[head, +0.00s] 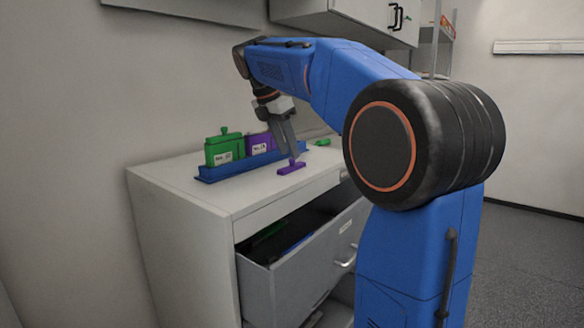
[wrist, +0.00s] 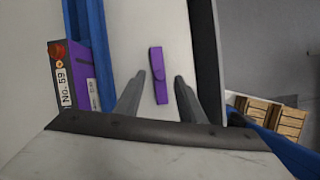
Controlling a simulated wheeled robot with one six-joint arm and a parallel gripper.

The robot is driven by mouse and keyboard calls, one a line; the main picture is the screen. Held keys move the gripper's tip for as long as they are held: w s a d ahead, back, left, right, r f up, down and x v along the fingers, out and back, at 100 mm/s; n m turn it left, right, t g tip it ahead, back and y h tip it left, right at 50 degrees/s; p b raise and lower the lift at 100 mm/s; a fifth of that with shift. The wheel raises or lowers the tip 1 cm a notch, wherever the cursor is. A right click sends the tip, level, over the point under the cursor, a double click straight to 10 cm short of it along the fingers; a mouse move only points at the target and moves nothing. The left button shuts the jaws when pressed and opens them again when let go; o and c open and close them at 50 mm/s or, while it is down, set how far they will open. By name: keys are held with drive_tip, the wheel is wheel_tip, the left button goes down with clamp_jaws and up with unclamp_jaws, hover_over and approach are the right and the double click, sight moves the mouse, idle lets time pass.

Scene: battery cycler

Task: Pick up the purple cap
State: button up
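The purple cap (head: 291,167) lies on the white cabinet top, in front of the blue tray. My gripper (head: 293,157) points down over the cap in the head view. In the wrist view my gripper (wrist: 165,78) has its fingers apart, one on each side of the cap, with a gap to it on both sides. Whether the fingertips are level with the cap is hard to tell.
A blue tray (head: 208,179) holds a green box (head: 224,150) and a purple box (head: 259,144) behind the cap. A green cap (head: 322,142) lies farther right on the cabinet top (head: 221,196). An open drawer (head: 288,285) juts out below.

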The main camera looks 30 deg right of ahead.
sight(292, 165)
drive_tip(key=shift+x, duration=1.45)
clamp_jaws()
drive_tip(key=shift+r, duration=0.15)
